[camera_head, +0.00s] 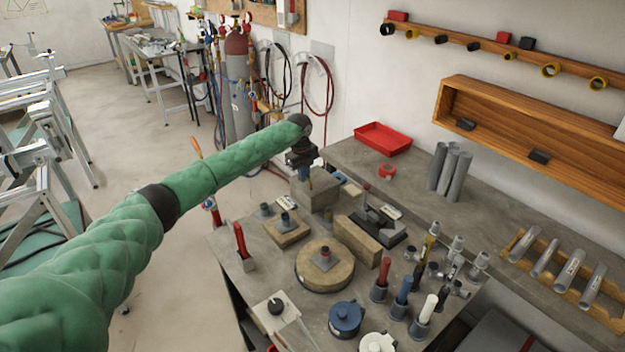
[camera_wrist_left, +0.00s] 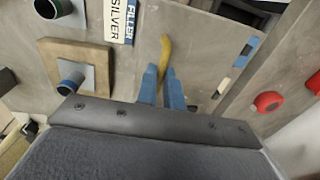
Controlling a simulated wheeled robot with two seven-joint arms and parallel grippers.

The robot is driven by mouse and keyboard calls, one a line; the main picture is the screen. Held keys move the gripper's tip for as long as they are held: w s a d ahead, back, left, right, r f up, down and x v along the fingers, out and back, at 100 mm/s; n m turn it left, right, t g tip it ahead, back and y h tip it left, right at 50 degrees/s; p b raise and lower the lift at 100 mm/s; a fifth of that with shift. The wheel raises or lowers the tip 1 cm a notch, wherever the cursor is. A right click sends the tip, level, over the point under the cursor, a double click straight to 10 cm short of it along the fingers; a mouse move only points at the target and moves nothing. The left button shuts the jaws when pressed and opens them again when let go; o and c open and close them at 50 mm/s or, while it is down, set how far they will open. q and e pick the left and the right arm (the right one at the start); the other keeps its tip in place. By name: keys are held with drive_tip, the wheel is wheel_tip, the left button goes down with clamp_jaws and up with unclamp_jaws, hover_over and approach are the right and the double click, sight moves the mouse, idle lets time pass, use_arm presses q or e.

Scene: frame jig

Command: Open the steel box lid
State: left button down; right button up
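The steel box (camera_head: 318,194) is a grey block-like box at the back of the near bench. Its flat grey lid (camera_wrist_left: 205,45) fills the middle of the left wrist view and looks closed. A curved yellow handle (camera_wrist_left: 165,48) stands up from the lid. My left gripper (camera_head: 306,174) is above the box, pointing down. In the left wrist view its blue fingers (camera_wrist_left: 161,84) sit close on either side of the handle and appear shut on it. The fingertip contact is partly hidden. My right gripper is not in view.
Wooden blocks (camera_head: 287,234), a round wooden piece (camera_head: 312,274) and a long block (camera_head: 343,241) stand near the box. A dark clamp-like tool (camera_head: 379,224) is to its right. A red tray (camera_head: 382,138) lies on the back bench. Several coloured-handled tools crowd the front right.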

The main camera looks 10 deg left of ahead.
sight(314, 180)
use_arm(q)
drive_tip(key=shift+r, duration=0.1)
drive_tip(key=shift+w+d+r+p, duration=0.15)
drive_tip(key=shift+r+p, duration=0.05)
drive_tip(key=shift+r, duration=0.25)
drive_tip(key=shift+w+d+r+p, duration=0.1)
drive_tip(key=shift+w+r+p, duration=0.1)
drive_tip(key=shift+r, duration=0.25)
drive_tip(key=shift+d+r, duration=0.1)
drive_tip(key=shift+r, duration=0.15)
drive_tip(key=shift+w+d+r, duration=0.2)
drive_tip(key=shift+w+r, duration=0.1)
drive_tip(key=shift+r, duration=0.2)
drive_tip(key=shift+w+d+r, duration=0.2)
drive_tip(key=shift+w+r, duration=0.05)
drive_tip(key=shift+r, duration=0.25)
drive_tip(key=shift+w+d+r, duration=0.1)
drive_tip(key=shift+w+d+r, duration=0.55)
drive_tip(key=shift+w+r, duration=0.2)
drive_tip(key=shift+r, duration=0.1)
